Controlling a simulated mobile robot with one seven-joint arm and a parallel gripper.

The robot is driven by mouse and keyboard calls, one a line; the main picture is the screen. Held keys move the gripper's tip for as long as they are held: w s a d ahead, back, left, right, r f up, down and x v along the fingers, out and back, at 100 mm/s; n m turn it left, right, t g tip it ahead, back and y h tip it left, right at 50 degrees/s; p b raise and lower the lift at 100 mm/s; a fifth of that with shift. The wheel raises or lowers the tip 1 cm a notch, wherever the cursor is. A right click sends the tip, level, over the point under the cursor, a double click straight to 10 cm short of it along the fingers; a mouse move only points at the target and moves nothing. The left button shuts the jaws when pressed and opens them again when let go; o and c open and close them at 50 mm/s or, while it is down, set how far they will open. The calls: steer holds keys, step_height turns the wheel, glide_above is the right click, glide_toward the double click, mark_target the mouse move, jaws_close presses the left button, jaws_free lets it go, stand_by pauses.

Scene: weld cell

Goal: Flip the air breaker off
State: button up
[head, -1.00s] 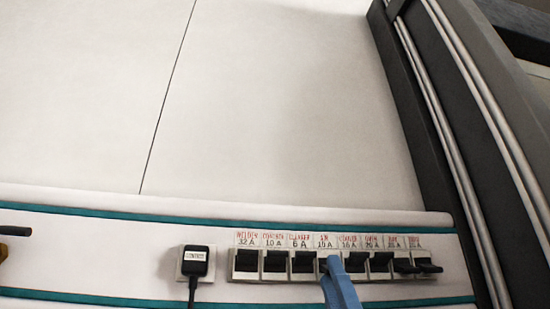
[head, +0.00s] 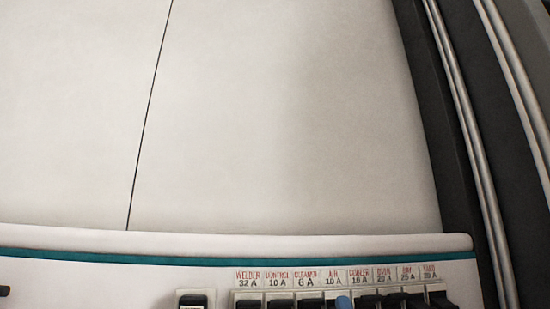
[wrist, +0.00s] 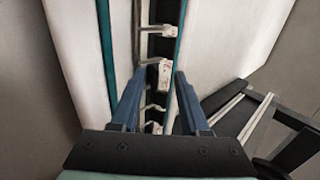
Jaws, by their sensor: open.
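The air breaker (head: 330,302) is a black switch under the label "AIR 10 A", fourth from the left in a row at the bottom of the head view. A blue fingertip of my gripper (head: 343,303) is in front of it and partly hides it. The lever's position cannot be told there. In the wrist view my gripper (wrist: 159,78) is open, its two blue fingers on either side of the breaker strip. A pale lever with reddish marks (wrist: 163,74) shows between the fingertips; contact cannot be told.
Neighbouring breakers, cleaner (head: 310,303) and cooler (head: 366,301), sit close on both sides. A separate black plug or switch (head: 193,300) is left of the row. A dark post with metal rails (head: 465,150) stands at the right. The pale wall panel (head: 270,130) above is bare.

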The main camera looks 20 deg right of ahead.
steer(key=shift+r+g+p, duration=0.3)
steer(key=shift+r+p, duration=0.15)
steer(key=shift+p, duration=0.65)
steer(key=p, duration=0.3)
steer(key=shift+s+r+g+p, duration=0.15)
steer(key=shift+r+g+p, duration=0.15)
steer(key=shift+g, duration=0.1)
steer(key=shift+g+y+p, duration=0.3)
steer(key=shift+p, duration=0.9)
